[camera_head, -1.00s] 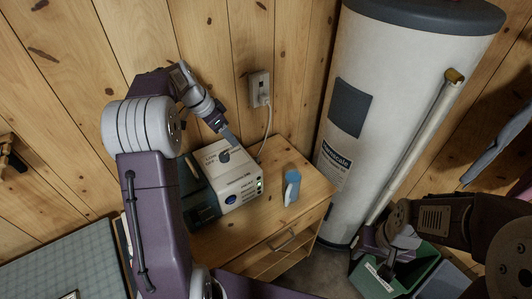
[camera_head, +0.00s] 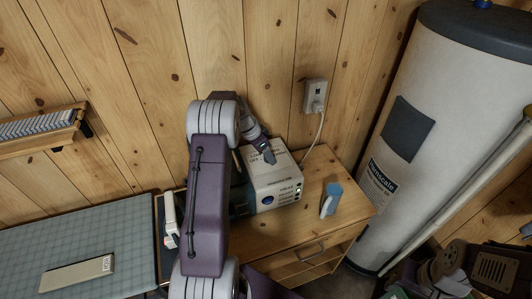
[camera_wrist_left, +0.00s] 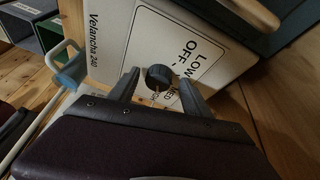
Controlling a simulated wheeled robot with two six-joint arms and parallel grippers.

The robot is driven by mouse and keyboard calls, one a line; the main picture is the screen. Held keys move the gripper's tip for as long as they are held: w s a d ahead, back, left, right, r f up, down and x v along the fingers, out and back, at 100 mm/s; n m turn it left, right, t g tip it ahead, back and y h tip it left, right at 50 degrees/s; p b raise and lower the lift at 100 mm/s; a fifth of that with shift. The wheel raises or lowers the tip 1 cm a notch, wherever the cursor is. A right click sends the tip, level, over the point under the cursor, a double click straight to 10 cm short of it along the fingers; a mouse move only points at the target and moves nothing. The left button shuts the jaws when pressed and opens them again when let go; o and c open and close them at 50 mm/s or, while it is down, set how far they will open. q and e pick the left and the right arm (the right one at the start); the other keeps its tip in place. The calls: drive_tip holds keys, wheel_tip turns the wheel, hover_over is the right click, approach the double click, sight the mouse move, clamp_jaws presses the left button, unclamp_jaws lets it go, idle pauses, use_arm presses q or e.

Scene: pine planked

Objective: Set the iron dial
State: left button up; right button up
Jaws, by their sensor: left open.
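The pale station box (camera_head: 278,187) stands on the wooden cabinet; the wrist view shows "Velancha 240" on its pale casing (camera_wrist_left: 190,20). A dark round dial (camera_wrist_left: 158,76) sits on its labelled face, with "LOW", "OFF" and "MED" printed around it. My left gripper (camera_head: 267,155) is over the box's top. In the left wrist view, the open fingers of my left gripper (camera_wrist_left: 160,84) stand on either side of the dial; contact cannot be told. The dial is hidden in the head view. My right gripper (camera_head: 428,271) is at the lower right, its jaws unclear.
A blue and white object (camera_head: 331,199) stands on the cabinet (camera_head: 345,176), right of the box. A wall outlet (camera_head: 315,96) with a cord is behind. A large white tank (camera_head: 440,110) stands right. A grey-green mat (camera_head: 100,240) lies left.

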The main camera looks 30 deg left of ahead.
use_arm(q)
drive_tip(key=shift+w+d, duration=0.1)
drive_tip(key=shift+d, duration=0.15)
drive_tip(key=shift+a, duration=0.1)
clamp_jaws()
